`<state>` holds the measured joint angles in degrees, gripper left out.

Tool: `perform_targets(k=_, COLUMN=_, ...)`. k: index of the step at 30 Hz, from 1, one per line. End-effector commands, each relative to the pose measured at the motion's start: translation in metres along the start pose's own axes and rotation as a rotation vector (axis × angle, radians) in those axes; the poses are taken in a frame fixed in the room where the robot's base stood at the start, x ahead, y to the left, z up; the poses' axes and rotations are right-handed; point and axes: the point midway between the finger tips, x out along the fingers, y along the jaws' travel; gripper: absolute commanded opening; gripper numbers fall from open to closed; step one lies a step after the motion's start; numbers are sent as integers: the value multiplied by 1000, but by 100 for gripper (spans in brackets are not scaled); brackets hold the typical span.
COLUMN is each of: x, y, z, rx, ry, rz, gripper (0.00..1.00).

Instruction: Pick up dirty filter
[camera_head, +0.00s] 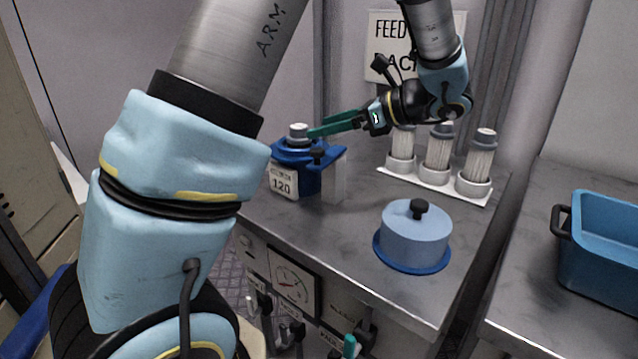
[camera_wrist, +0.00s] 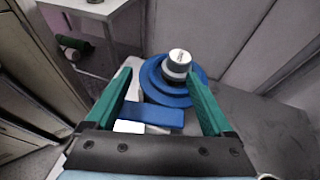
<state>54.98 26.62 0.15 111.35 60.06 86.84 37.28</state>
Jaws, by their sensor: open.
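A grey-capped filter end (camera_head: 298,131) sticks up from the round blue housing (camera_head: 290,182), which bears a label reading 120. The filter's body is hidden inside, so I cannot see whether it is dirty. My gripper (camera_head: 318,130) is open beside the cap, its green fingers reaching in from the right. In the wrist view the cap (camera_wrist: 178,63) lies ahead between the fingertips, closer to the right finger; I cannot tell whether they touch. The housing's blue rim (camera_wrist: 152,88) shows around and below it.
Several white pleated filters (camera_head: 439,150) stand on a white tray (camera_head: 415,181) at the back of the metal bench. A blue lid with a black knob (camera_head: 416,235) lies on the bench. A blue tub (camera_head: 600,245) stands on the right bench. The bench's front middle is clear.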

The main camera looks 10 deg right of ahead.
Motion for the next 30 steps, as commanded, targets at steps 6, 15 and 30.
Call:
perform_targets(k=6, x=-16, y=-14, z=-3, rx=47, ry=-86, rz=-57, gripper=86)
perform_targets(k=15, x=26, y=-16, z=1, rx=47, ry=-84, rz=-52, gripper=86)
perform_targets(k=30, x=81, y=-23, z=1, rx=46, ry=-83, rz=-51, gripper=86)
